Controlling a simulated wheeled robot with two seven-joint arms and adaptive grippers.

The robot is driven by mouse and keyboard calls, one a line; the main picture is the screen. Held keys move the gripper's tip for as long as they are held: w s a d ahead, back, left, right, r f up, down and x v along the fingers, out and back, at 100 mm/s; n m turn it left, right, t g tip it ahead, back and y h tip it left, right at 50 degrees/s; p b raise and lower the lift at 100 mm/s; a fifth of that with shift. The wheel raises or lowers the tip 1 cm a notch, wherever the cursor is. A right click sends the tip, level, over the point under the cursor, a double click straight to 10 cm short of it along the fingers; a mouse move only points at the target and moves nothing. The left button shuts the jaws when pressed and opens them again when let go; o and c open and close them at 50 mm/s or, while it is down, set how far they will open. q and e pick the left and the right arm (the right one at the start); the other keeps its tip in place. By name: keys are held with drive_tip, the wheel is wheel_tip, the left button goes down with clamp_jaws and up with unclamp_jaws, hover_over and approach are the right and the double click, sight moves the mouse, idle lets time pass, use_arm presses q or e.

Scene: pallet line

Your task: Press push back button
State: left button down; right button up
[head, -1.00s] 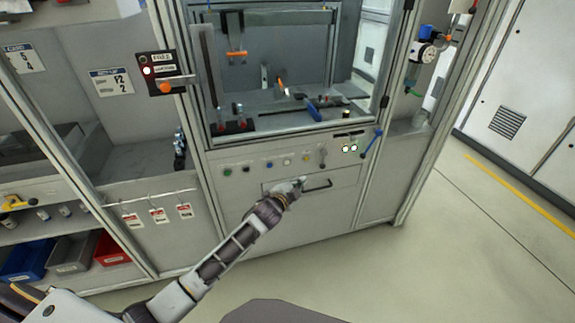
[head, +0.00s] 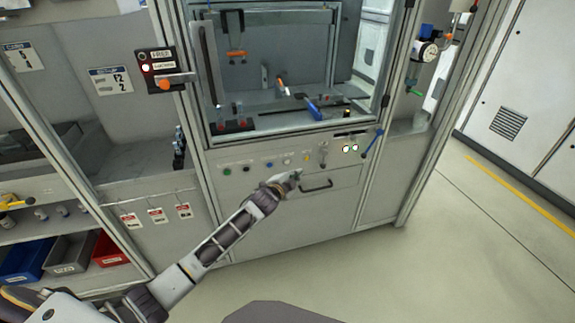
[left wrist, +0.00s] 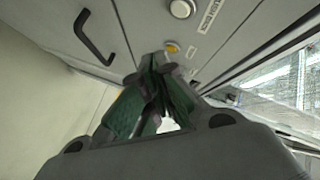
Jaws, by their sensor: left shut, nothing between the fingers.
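A row of buttons runs along the grey cabinet panel under the window: a green button (head: 227,171), a dark one (head: 246,168), a blue one (head: 269,164), a white one (head: 287,161) and a yellow one (head: 306,157). My left gripper (head: 297,174) is shut and empty, just below the white and yellow buttons. In the left wrist view its fingertips (left wrist: 160,60) point at the panel close to the yellow button (left wrist: 172,47); contact cannot be made out. The white button (left wrist: 181,8) is beyond. My right gripper is out of view.
A black drawer handle (head: 317,186) sits below the buttons, right of my gripper. A lever switch (head: 322,156) and a blue handle (head: 373,143) are farther right. A control box (head: 160,70) juts out at upper left. Red tags (head: 157,215) hang at left. Open floor lies right.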

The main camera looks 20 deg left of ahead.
sight(287, 162)
use_arm(q)
drive_tip(key=shift+w+a, duration=0.65)
drive_tip(key=shift+w, duration=0.25)
drive_tip(key=shift+w+a, duration=0.6)
drive_tip(key=shift+w, duration=0.25)
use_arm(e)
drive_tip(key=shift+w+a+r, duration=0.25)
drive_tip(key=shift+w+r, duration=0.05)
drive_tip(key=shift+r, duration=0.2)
use_arm(q)
drive_tip(key=shift+w+a, duration=0.25)
drive_tip(key=shift+w, duration=0.1)
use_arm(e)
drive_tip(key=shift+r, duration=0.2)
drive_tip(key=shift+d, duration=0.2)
